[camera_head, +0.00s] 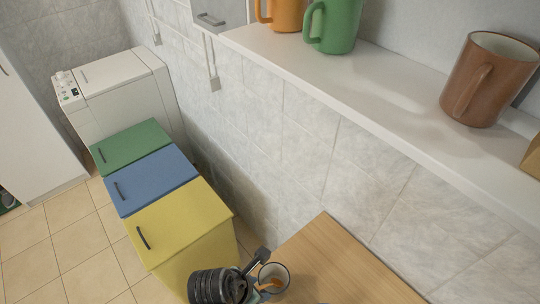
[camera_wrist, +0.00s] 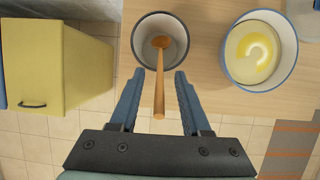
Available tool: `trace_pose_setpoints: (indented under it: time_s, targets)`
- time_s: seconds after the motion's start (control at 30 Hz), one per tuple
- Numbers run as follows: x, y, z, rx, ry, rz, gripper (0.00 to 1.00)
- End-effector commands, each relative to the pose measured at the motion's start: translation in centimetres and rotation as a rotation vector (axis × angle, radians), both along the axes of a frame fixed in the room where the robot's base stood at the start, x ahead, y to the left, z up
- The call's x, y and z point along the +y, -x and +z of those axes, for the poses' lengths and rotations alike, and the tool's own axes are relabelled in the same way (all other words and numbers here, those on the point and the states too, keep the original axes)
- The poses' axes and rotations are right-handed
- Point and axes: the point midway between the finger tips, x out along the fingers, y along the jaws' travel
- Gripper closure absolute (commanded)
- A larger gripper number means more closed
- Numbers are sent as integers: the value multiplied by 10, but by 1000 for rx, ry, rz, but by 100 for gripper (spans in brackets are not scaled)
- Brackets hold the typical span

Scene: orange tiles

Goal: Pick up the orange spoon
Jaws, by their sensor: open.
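The orange spoon (camera_wrist: 159,85) stands in a dark-rimmed cup (camera_wrist: 137,42) on the wooden counter. In the wrist view its handle leans over the cup's near rim and appears between the two blue fingers. My gripper (camera_wrist: 159,74) is open, with one finger on each side of the handle and no visible contact. In the head view the spoon (camera_head: 269,284) shows inside the cup (camera_head: 285,268), with my gripper (camera_head: 258,282) just left of it, partly hidden by my own wrist.
A bowl (camera_wrist: 288,75) with yellow contents stands right of the cup. The wooden counter (camera_head: 335,265) has a bare area. A white wall shelf (camera_head: 370,107) holds mugs above. Yellow (camera_head: 180,220), blue (camera_head: 150,180) and green (camera_head: 130,146) bins stand left.

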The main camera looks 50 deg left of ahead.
Motion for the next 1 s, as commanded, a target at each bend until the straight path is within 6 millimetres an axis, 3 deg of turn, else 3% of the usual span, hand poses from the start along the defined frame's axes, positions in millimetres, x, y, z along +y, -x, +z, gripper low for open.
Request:
trace_pose_setpoints:
  time_s: [0.13,0.37,0.63,1.0]
  targets:
    - [0,-4,-10,1,-1,0,53]
    - [0,-4,-12,0,-2,1,53]
    - [0,-4,-11,0,-1,0,100]
    - [0,-4,-12,0,0,0,100]
